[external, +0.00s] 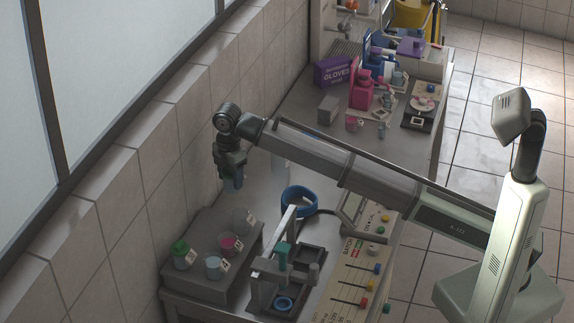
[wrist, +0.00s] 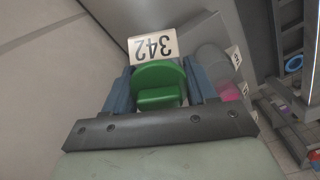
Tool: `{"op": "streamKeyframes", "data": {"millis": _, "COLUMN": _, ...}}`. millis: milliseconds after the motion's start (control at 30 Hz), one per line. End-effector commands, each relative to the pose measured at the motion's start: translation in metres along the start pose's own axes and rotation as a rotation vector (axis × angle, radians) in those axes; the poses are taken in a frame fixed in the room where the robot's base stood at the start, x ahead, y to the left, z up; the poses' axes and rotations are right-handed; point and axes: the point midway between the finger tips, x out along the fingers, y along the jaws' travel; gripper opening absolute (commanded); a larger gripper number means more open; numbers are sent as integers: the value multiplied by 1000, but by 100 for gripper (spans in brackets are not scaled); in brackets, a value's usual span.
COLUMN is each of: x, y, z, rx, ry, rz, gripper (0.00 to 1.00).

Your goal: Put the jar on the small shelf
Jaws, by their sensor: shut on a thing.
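My gripper (external: 232,165) hangs near the tiled wall, above the far end of a low grey shelf-like stand (external: 182,291). It is shut on a jar with a green lid (wrist: 158,80), seen from above between the blue fingers in the wrist view. A white tag reading 342 (wrist: 153,46), upside down, shows beside the lid. In the external view the dark gripper hides most of the held jar. On the stand are another green-lidded jar (external: 183,260), a pale jar (external: 212,268), a pink jar (external: 228,243) and a grey jar (external: 243,222).
A dark apparatus with a frame (external: 262,285) stands right of the stand. The wall borders the left.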

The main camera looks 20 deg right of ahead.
Motion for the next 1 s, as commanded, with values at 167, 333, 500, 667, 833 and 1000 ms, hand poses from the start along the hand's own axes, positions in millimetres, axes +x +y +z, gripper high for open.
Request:
{"op": "streamKeyframes", "data": {"millis": 167, "x": -13, "y": -11, "z": -78, "rx": -185, "ry": 0, "rz": 0, "gripper": 11}}
{"op": "streamKeyframes", "data": {"millis": 333, "x": -21, "y": -26, "z": -132, "rx": -319, "ry": 0, "rz": 0, "gripper": 11}}
{"op": "streamKeyframes", "data": {"millis": 500, "x": -26, "y": -37, "z": -162, "rx": -399, "ry": 0, "rz": 0, "gripper": 11}}
{"op": "streamKeyframes", "data": {"millis": 667, "x": -23, "y": -41, "z": -171, "rx": -425, "ry": 0, "rz": 0, "gripper": 11}}
{"op": "streamKeyframes", "data": {"millis": 833, "x": -3, "y": -43, "z": -171, "rx": -427, "ry": -1, "rz": -2, "gripper": 11}}
{"op": "streamKeyframes", "data": {"millis": 1000, "x": 25, "y": -43, "z": -171, "rx": -426, "ry": -1, "rz": -2, "gripper": 11}}
